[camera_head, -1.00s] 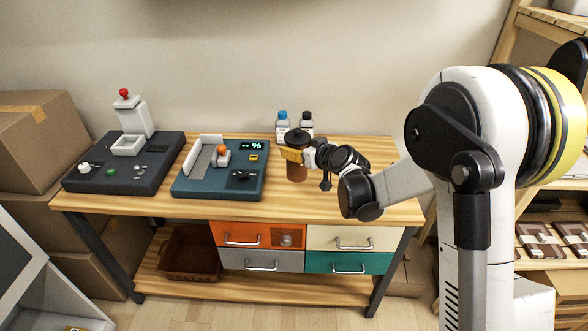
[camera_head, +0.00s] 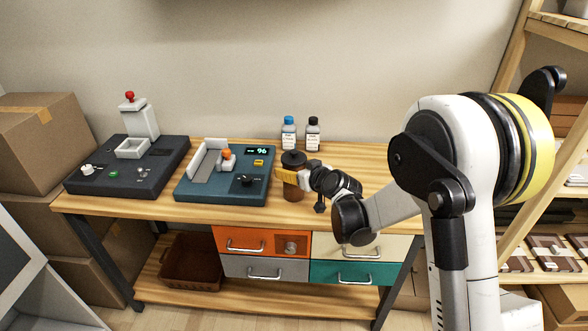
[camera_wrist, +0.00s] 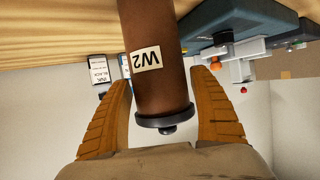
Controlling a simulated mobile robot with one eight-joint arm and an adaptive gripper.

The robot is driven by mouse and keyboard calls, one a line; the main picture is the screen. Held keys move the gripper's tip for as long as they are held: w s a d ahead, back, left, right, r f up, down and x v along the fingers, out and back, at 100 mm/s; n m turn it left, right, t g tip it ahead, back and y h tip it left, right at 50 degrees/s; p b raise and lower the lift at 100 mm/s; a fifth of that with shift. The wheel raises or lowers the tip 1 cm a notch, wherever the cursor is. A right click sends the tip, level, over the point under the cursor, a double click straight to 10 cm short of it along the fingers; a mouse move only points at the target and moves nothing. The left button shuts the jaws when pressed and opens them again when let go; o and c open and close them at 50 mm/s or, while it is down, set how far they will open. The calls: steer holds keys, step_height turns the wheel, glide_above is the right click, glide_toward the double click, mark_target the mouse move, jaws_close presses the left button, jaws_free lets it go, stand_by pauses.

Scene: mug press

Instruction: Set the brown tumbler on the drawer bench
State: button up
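The brown tumbler (camera_head: 293,186) has a black lid and is upright at the front of the drawer bench (camera_head: 375,158), just right of the blue-green device. In the wrist view the tumbler (camera_wrist: 157,82) shows a "W2" label and stands between my two orange fingers (camera_wrist: 162,105). Its base is out of that view. I cannot tell whether the base touches the bench top.
The blue-green device (camera_head: 222,191) with a "96" display is close left of the tumbler. A dark press (camera_head: 120,173) with a red knob stands farther left. A blue-capped bottle (camera_head: 289,136) and a black-capped bottle (camera_head: 312,136) stand behind. The bench top to the right is clear behind my arm.

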steer(key=shift+r, duration=0.15)
steer(key=shift+s+r+p, duration=0.1)
steer(key=shift+r+p, duration=0.1)
steer(key=shift+p, duration=0.1)
steer(key=p+v, duration=0.3)
steer(key=v, duration=0.9)
steer(key=s+d+r+m+g+h, duration=0.1)
steer(key=s+d+r+h, duration=0.1)
steer(key=s+d+r, duration=0.35)
steer(key=s+d+r+m+g+h, duration=0.1)
steer(key=s+d+r+m+g, duration=0.1)
steer(key=s, duration=0.6)
steer(key=s+d+m+h, duration=0.1)
steer(key=s+d, duration=0.1)
steer(key=s, duration=0.3)
steer(key=s+d+m+g+h, duration=0.1)
steer(key=s+d, duration=0.2)
steer(key=s, duration=0.2)
steer(key=s+d+m+h, duration=0.1)
steer(key=s+d, duration=0.2)
steer(key=s, duration=0.2)
steer(key=shift+s+d+f+g+h, duration=0.1)
steer(key=shift+s+d+g+h, duration=0.15)
steer(key=shift+s+g+h, duration=0.15)
steer(key=shift+a, duration=0.1)
